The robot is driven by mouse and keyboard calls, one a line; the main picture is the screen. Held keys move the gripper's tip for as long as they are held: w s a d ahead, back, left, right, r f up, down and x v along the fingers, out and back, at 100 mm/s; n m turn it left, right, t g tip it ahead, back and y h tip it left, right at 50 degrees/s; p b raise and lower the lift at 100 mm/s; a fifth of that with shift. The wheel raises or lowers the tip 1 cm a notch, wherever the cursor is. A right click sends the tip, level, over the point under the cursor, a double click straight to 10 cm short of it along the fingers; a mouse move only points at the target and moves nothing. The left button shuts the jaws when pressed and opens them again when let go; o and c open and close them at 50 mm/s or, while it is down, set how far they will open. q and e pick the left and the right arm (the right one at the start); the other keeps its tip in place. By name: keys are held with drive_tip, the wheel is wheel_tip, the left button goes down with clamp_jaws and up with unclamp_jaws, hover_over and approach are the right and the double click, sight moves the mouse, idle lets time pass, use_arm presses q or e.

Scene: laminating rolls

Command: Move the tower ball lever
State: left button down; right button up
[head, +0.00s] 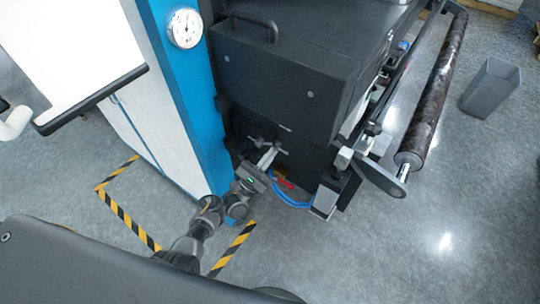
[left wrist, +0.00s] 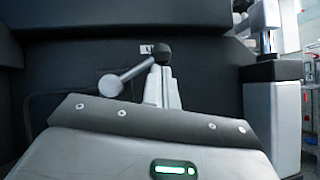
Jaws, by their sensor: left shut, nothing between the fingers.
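The tower ball lever shows in the left wrist view as a black ball (left wrist: 163,52) on a grey rod (left wrist: 136,72) that slants down left to a round grey end (left wrist: 110,86). It stands against the machine's dark lower face. My left gripper (left wrist: 163,68) is shut and empty, its fingertips at the ball's lower side; I cannot tell whether they touch. In the head view my left gripper (head: 273,151) reaches up to the dark face beside the blue column; the lever there is small and partly hidden. My right gripper is not in view.
A blue column with a gauge (head: 185,28) stands left of the dark machine cabinet (head: 285,75). A blue hose (head: 290,203) loops below the gripper. A dark roller (head: 437,90) and a grey bin (head: 490,87) are at the right. Striped tape (head: 130,220) marks the floor.

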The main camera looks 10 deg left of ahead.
use_arm(q)
drive_tip(key=w+d+f+b+v, duration=0.1)
drive_tip(key=b+v, duration=0.5)
drive_tip(key=v, duration=0.7)
drive_tip(key=shift+w+f+b, duration=0.3)
drive_tip(key=shift+f+b, duration=0.1)
drive_tip(key=shift+f, duration=0.2)
